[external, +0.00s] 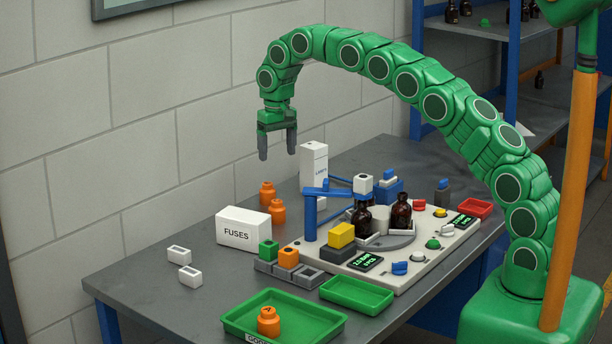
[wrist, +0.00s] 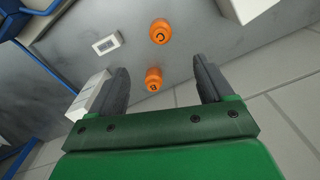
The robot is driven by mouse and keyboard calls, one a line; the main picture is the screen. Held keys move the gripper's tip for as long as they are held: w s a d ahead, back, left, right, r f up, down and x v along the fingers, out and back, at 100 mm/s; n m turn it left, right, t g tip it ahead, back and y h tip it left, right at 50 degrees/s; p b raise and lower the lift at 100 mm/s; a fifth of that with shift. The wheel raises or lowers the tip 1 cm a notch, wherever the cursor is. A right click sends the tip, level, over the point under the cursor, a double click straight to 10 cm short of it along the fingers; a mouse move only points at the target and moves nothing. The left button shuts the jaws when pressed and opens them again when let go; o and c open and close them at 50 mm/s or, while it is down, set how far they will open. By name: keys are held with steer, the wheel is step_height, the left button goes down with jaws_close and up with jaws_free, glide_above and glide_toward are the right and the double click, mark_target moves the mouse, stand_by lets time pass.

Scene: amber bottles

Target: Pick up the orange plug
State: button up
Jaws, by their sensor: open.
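My gripper (external: 277,150) hangs from the arched green arm, fingers down, open and empty, high above the back left of the table. An orange block (external: 288,257), the likely orange plug, sits upright in a grey socket row beside a green block (external: 268,250). It lies below my gripper and towards the front, clear of the fingers. Two rounded orange pieces (external: 267,193) stand near the wall behind it. In the wrist view two lettered orange pieces (wrist: 153,79) show, the nearer one between the fingers (wrist: 162,68) in the picture, not held.
A white FUSES box (external: 240,229) stands left of the rounded pieces. A panel (external: 400,275) with dark bottles (external: 401,213) and a blue post (external: 310,215) is to the right. A green tray (external: 240,322) holds another orange piece.

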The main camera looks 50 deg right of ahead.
steer(key=d, duration=0.1)
glide_toward(277, 201)
steer(key=f, duration=0.7)
steer(key=shift+d+f, duration=0.25)
steer(key=shift+d, duration=0.15)
steer(key=shift+a+f, duration=0.2)
steer(key=shift+f, duration=1.2)
steer(key=shift+a+f, duration=0.2)
steer(key=shift+f, duration=1.2)
steer(key=shift+c, duration=0.4)
steer(key=shift+r, duration=0.1)
steer(key=c, duration=1.1)
steer(key=shift+o, duration=0.2)
steer(key=shift+r, duration=0.1)
